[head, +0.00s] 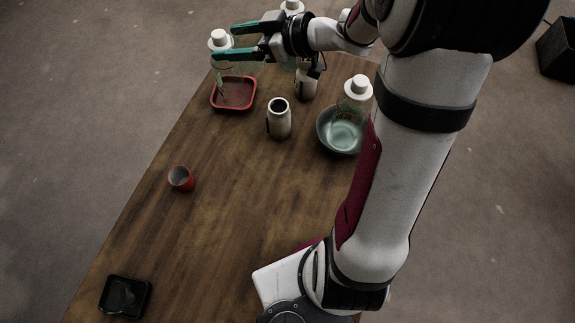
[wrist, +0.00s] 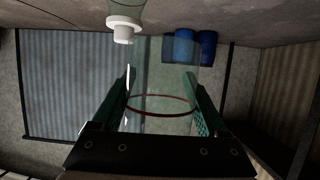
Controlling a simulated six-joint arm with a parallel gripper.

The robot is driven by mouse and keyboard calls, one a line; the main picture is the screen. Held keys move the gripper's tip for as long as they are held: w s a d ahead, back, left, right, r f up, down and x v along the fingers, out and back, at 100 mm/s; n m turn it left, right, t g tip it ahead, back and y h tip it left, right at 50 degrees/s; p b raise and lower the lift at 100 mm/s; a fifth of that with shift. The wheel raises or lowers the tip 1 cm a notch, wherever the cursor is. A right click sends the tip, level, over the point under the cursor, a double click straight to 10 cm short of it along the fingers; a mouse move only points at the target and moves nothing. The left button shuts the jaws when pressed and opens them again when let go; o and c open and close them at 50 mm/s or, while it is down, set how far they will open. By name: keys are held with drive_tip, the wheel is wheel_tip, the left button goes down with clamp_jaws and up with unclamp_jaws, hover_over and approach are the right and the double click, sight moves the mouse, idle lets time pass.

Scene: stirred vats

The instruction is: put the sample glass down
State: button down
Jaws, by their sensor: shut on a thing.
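The sample glass (wrist: 160,78) is clear, with a red ring around it. It stands between the fingers of my gripper (wrist: 162,95) in the wrist view, and my gripper is shut on it. In the head view my gripper (head: 232,42) is at the far end of the table, over the area of a red tray (head: 252,98). The glass is hard to make out there, so I cannot tell its height above the surface.
White-capped bottles (head: 219,40) stand at the far end, one (head: 357,88) by a grey-green bowl (head: 325,139). The table's middle is largely clear.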

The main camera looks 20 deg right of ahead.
drive_tip(key=s+d+f+n+g+y, duration=0.1)
drive_tip(key=s+d, duration=0.4)
drive_tip(key=s, duration=0.6)
drive_tip(key=s+d+f+n+g+y, duration=0.15)
drive_tip(key=s+d, duration=0.35)
drive_tip(key=s, duration=0.6)
wheel_tip(320, 180, down, 10)
drive_tip(key=shift+n, duration=0.25)
drive_tip(key=f+x, duration=0.1)
drive_tip(key=x, duration=0.3)
drive_tip(key=d+x, duration=0.1)
drive_tip(key=x, duration=0.4)
drive_tip(key=f+x, duration=0.1)
drive_tip(key=x, duration=0.3)
drive_tip(key=shift+w+f, duration=0.3)
drive_tip(key=shift+f, duration=0.1)
drive_tip(key=shift+h, duration=0.25)
wheel_tip(320, 180, down, 4)
drive_tip(key=shift+f, duration=0.1)
drive_tip(key=shift+f, duration=0.1)
unclamp_jaws()
